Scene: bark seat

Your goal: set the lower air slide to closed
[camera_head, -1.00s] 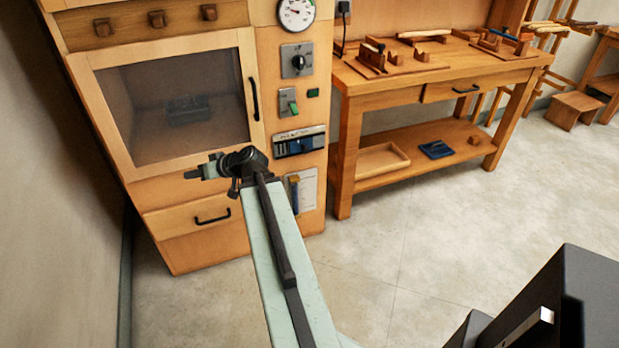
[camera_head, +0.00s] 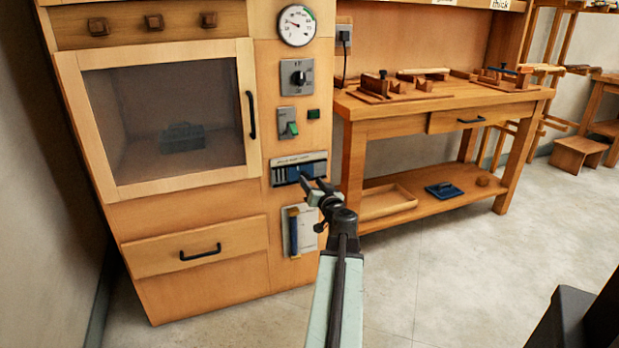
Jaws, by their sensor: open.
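A wooden cabinet has a column of controls to the right of its glass door. A slide unit (camera_head: 286,173) with a printed label strip and a dark blue face sits low in this column. Below it is a pale plate (camera_head: 307,236) with an upright blue bar (camera_head: 294,232) that has wood-coloured ends. I cannot tell which of these is the lower air slide, nor read its setting. My gripper (camera_head: 314,187) is open and empty. In the picture it overlaps the right part of the slide unit and hides some of it; I cannot tell whether it touches.
Above are a green-levered switch (camera_head: 289,126), a dark knob (camera_head: 298,77) and a round dial (camera_head: 297,25). The door has a black handle (camera_head: 251,115); a drawer (camera_head: 196,247) is below. A workbench (camera_head: 440,115) stands close on the right. The floor in front is clear.

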